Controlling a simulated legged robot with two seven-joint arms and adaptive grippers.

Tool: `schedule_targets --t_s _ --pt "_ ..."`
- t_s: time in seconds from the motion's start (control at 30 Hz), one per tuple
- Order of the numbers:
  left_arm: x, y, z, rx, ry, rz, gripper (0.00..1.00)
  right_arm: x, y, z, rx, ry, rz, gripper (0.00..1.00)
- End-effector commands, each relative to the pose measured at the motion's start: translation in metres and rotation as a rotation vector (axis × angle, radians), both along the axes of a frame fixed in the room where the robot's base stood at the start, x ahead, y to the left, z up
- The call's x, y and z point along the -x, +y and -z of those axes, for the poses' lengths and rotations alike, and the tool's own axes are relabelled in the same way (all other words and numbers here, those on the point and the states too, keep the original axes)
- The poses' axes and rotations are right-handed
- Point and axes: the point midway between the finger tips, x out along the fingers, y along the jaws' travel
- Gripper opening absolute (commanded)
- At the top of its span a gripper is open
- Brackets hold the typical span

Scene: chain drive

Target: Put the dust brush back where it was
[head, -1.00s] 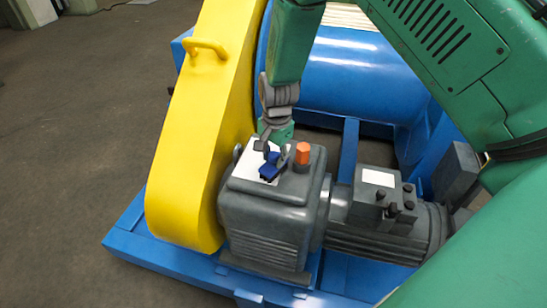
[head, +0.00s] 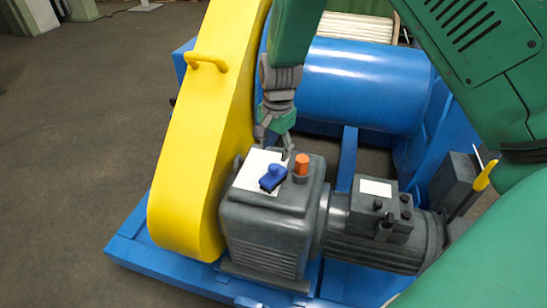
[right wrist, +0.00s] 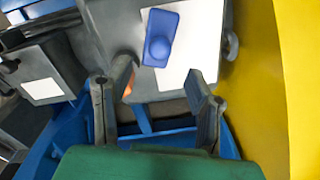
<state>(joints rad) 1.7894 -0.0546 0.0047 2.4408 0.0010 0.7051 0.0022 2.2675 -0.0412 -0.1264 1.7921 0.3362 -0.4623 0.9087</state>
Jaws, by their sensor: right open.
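The blue dust brush (head: 272,178) lies on a white sheet (head: 250,178) on top of the grey gearbox (head: 270,225). It also shows in the right wrist view (right wrist: 161,38), resting partly on the white sheet, with a round knob on its upper side. My right gripper (head: 274,144) is open and empty, just behind and above the gearbox top, apart from the brush. In the right wrist view its two fingers (right wrist: 158,95) are spread, with the brush beyond the tips. My left gripper is not in view.
An orange cap (head: 302,164) stands on the gearbox just right of the brush. The yellow chain guard (head: 185,150) rises close on the left. A grey motor (head: 375,235) sits to the right, and a blue drum (head: 360,85) lies behind. Open floor is at left.

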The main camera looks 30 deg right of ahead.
Motion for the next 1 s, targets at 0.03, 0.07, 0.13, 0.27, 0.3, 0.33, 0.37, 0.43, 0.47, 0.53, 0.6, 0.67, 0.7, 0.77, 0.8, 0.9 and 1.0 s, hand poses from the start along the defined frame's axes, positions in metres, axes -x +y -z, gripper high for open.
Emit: schedule_targets --t_s 0.03,0.07,0.13,0.27,0.3,0.33,0.37,0.43,0.47,0.53,0.6,0.67,0.7,0.77,0.8,0.9,1.0 --pt "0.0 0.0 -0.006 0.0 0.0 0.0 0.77 0.0 0.0 -0.013 0.001 -0.001 -0.001 0.47" --pt "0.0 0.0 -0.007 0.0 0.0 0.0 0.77 0.0 0.0 -0.018 0.001 -0.001 -0.001 0.47" --pt "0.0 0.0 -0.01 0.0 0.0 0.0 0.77 0.0 -0.001 -0.028 0.001 -0.001 0.0 0.47" --pt "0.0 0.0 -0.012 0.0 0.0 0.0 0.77 0.001 -0.001 -0.039 0.0 0.001 0.0 0.47" --pt "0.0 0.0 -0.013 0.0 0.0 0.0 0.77 0.001 -0.001 -0.041 0.0 0.001 0.0 0.47" --pt "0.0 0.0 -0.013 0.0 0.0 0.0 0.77 0.002 -0.001 -0.042 0.0 0.001 0.0 0.47" --pt "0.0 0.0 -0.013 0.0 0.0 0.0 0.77 0.002 -0.001 -0.043 0.0 0.001 0.0 0.47" --pt "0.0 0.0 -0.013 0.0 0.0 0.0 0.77 0.002 -0.001 -0.043 0.001 0.002 0.0 0.47" --pt "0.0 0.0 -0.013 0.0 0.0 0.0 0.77 0.002 -0.001 -0.042 0.001 0.003 -0.002 0.47" --pt "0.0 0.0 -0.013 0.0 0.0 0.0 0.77 0.007 -0.002 -0.034 0.008 0.007 -0.022 0.47" --pt "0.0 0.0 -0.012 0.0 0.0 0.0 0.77 0.019 -0.003 -0.015 0.027 0.015 -0.073 0.47" --pt "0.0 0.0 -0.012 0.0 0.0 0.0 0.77 0.036 -0.005 0.008 0.051 0.024 -0.147 0.47" --pt "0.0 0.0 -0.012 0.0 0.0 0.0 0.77 0.05 -0.006 0.026 0.07 0.03 -0.212 0.47" --pt "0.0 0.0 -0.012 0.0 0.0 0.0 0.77 0.076 -0.007 0.054 0.095 0.039 -0.329 0.47" --pt "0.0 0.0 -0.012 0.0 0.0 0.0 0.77 0.095 -0.007 0.072 0.11 0.045 -0.414 0.47" --pt "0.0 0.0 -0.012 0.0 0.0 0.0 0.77 0.145 -0.003 0.109 0.132 0.054 -0.636 0.47" --pt "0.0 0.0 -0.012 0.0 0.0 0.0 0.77 0.195 0.005 0.134 0.132 0.052 -0.852 0.47"
